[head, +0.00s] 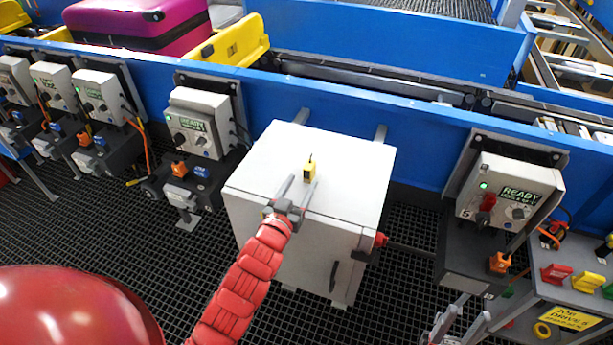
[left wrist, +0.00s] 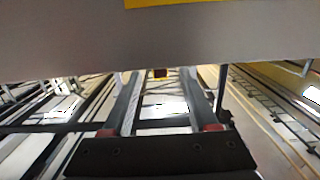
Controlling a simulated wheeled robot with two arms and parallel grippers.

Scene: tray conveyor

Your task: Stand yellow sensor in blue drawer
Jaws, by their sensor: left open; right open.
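The small yellow sensor (head: 309,171) with a dark top stands upright on the white cabinet (head: 262,160). My left gripper (head: 297,184) is open just in front of the sensor, over the cabinet top. I cannot tell whether the fingers touch the sensor. The left wrist view shows the two spread fingers (left wrist: 160,95) with nothing held between them. My right gripper (head: 472,308) is open and empty at the bottom right, apart from the cabinet. I cannot make out a blue drawer in either view.
A blue conveyor wall (head: 290,105) runs behind the cabinet. Control boxes stand to both sides, one reading READY (head: 512,190) at the right. A panel with coloured handles (head: 570,285) is at the lower right. A red knob (head: 380,240) sticks out from the cabinet's right side.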

